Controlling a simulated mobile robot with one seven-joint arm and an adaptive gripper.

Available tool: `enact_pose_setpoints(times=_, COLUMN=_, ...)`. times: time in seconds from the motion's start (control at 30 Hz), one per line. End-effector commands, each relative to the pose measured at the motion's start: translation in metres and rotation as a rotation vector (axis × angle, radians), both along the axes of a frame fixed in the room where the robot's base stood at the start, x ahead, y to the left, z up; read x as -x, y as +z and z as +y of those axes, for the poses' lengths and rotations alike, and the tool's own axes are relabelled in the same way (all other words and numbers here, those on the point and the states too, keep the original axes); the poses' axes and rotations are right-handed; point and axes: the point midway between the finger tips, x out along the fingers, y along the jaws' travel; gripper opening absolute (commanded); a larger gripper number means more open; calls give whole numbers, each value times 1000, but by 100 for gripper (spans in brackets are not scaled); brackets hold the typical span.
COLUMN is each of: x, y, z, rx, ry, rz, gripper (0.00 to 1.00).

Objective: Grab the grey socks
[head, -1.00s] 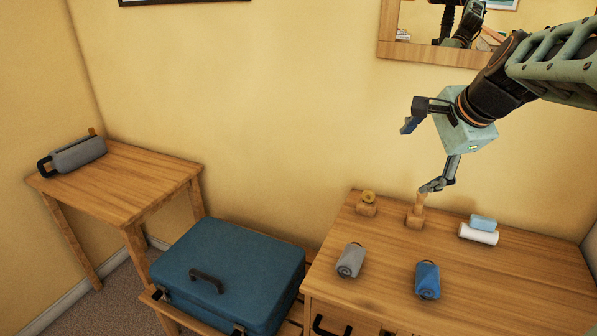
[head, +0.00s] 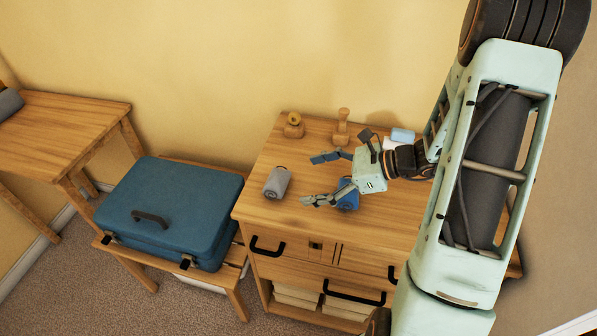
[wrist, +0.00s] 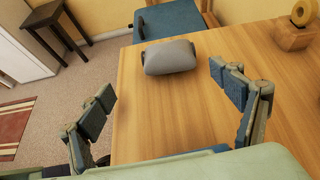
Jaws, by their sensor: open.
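The grey socks (head: 277,182) are a rolled bundle lying on the wooden dresser top, near its left edge. In the wrist view the grey socks (wrist: 170,57) lie ahead of and between the open fingers, apart from them. My gripper (head: 322,178) is open and empty, just right of the grey socks in the head view, with its fingers pointing left toward them. It also shows in the wrist view (wrist: 165,105), with its blue-padded fingers wide apart. A blue rolled bundle (head: 349,201) is partly hidden behind my gripper.
The dresser top (head: 262,208) also bears a wooden tape holder (head: 293,127), a wooden stand (head: 341,128) and a light blue block (head: 402,135) on a white roll. A closed blue suitcase (head: 170,200) lies on a low rack to the left. A side table (head: 60,130) stands further left.

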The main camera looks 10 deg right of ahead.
Motion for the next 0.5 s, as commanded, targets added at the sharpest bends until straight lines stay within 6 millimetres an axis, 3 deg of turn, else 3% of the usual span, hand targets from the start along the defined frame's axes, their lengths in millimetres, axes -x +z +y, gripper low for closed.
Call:
enact_pose_setpoints(times=0.17, x=-3, y=0, z=11, rx=-104, ry=-58, rz=6, gripper=86)
enact_pose_setpoints(times=0.5, x=-20, y=-18, z=52, rx=-112, ry=-62, rz=7, gripper=86)
